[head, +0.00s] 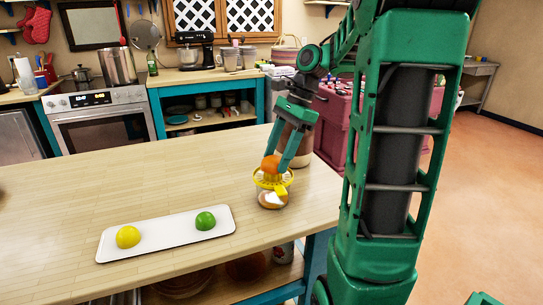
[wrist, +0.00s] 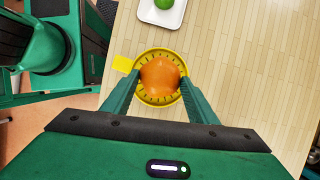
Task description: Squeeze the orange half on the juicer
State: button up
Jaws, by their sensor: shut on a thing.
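The orange half (head: 270,165) sits dome up over the yellow juicer (head: 272,181) near the right edge of the wooden table. My gripper (head: 286,160) comes down from above with its fingers on either side of the orange half. In the wrist view the orange half (wrist: 160,76) is centred over the round yellow strainer of the juicer (wrist: 158,98), and my green fingers (wrist: 160,82) are shut on its sides. The juicer's clear lower cup shows below the yellow top in the head view. The juicer's cone is hidden under the fruit.
A white tray (head: 165,238) holds a yellow lemon half (head: 128,236) and a green lime half (head: 205,220), left of the juicer. A brown jar (head: 294,147) stands behind my gripper. The left and back of the tabletop are clear.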

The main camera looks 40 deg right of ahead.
jog(key=shift+w+r, duration=0.1)
jog(key=shift+r, duration=3.85)
